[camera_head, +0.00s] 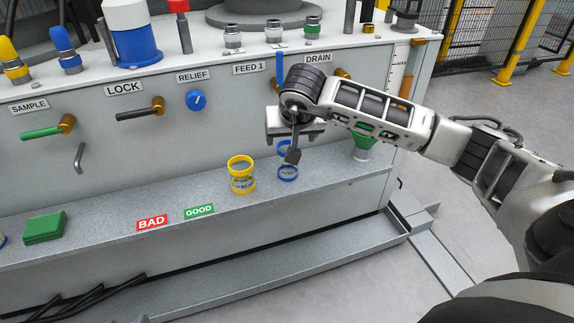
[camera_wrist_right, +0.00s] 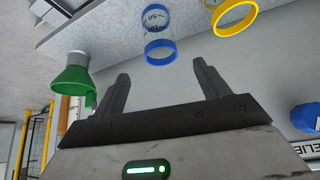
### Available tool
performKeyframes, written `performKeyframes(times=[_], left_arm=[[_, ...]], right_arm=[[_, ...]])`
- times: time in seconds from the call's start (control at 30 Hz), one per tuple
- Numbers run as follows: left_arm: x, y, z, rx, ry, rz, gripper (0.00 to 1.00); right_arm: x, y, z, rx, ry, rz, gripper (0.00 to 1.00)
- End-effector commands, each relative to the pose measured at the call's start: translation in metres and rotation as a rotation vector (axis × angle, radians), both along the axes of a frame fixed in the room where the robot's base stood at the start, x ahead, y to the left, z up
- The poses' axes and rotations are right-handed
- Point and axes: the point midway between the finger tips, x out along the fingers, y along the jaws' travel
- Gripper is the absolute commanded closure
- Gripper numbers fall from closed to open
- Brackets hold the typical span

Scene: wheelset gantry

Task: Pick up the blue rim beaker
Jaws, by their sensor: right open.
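The blue rim beaker (camera_head: 287,174) is a clear cylinder with blue rings at top and bottom. It stands upright on the grey ledge, partly hidden by my right gripper (camera_head: 293,156) in the head view. In the right wrist view the beaker (camera_wrist_right: 159,47) lies beyond the fingertips, between the lines of the two fingers. My right gripper (camera_wrist_right: 163,75) is open there, with nothing between its fingers. I cannot tell the exact distance to the beaker. My left gripper is not in view.
A yellow-rimmed beaker (camera_head: 241,174) stands just left of the blue one. A green funnel bottle (camera_head: 363,145) stands to the right. Valve handles and a blue RELIEF knob (camera_head: 195,100) sit on the panel behind.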

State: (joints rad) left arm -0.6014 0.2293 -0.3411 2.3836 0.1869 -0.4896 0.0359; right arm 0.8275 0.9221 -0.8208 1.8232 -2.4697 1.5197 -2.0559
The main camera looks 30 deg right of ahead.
Motion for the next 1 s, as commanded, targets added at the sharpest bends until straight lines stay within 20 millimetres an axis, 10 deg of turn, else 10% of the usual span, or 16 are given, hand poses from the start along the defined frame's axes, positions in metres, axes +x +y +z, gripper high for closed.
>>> performKeyframes(times=[0.63, 1.0], left_arm=[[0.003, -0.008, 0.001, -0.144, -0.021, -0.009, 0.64], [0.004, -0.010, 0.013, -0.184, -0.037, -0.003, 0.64]], right_arm=[[0.042, -0.018, -0.068, 0.005, 0.000, -0.001, 0.26], [0.046, -0.021, -0.072, 0.002, -0.001, 0.000, 0.31]])
